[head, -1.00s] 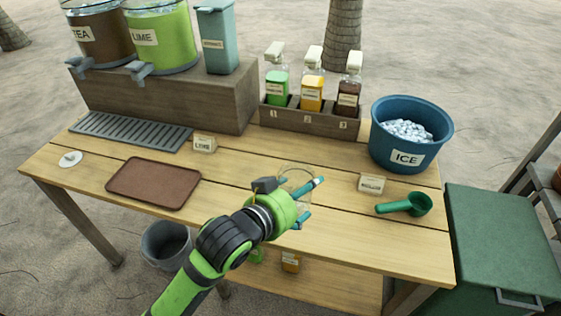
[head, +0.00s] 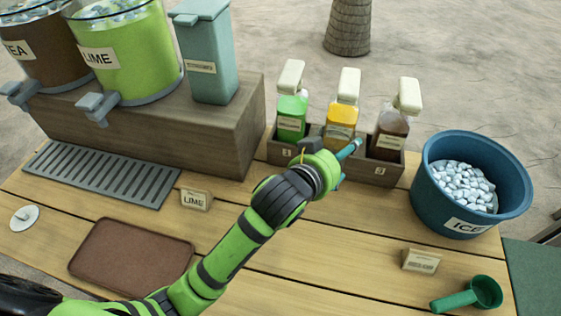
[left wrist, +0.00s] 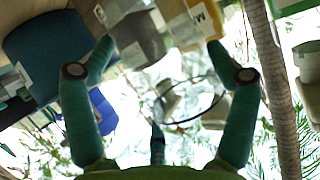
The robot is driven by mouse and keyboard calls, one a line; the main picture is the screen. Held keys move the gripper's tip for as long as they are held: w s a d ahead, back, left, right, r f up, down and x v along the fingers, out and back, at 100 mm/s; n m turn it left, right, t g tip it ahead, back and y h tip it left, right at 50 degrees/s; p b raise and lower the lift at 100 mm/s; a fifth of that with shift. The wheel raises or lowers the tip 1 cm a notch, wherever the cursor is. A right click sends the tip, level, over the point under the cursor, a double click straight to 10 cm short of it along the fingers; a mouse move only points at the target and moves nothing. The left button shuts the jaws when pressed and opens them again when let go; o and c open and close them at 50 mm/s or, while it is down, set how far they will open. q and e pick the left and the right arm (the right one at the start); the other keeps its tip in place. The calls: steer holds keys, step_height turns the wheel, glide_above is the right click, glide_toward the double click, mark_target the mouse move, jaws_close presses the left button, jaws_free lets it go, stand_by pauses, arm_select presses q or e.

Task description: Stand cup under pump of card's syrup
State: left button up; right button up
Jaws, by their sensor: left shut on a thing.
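My left gripper (head: 346,164) is shut on a clear cup (left wrist: 190,100), whose thin rim shows between the fingers in the left wrist view; the head view hardly shows it. The gripper is in front of the syrup rack (head: 377,172), near the amber and brown bottles. The rack holds a green syrup bottle (head: 292,115), an amber syrup bottle (head: 341,118) and a brown syrup bottle (head: 392,130), each with a cream pump. A small card (head: 421,260) stands at the right of the table; its print is too small to read. My right gripper is out of view.
A blue ice bucket (head: 440,190) stands right of the rack. A green scoop (head: 470,294) lies near the card. A LIME card (head: 196,199), brown tray (head: 130,262) and grey drip grate (head: 100,175) are at left, before the dispensers. The table's middle is clear.

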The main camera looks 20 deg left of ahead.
arm_select(q)
steer(key=shift+w+a+f, duration=0.2)
steer(key=shift+a, duration=0.1)
steer(key=shift+w+a+f, duration=0.4)
steer(key=shift+a+f, duration=1.35)
steer(key=shift+w+a+f, duration=0.4)
steer(key=shift+a+f, duration=1.3)
steer(key=shift+a, duration=0.1)
steer(key=shift+w+a+f, duration=0.4)
steer(key=shift+a+f, duration=1.35)
steer(key=shift+f, duration=0.1)
steer(key=o, duration=0.9)
steer(key=v, duration=1.2)
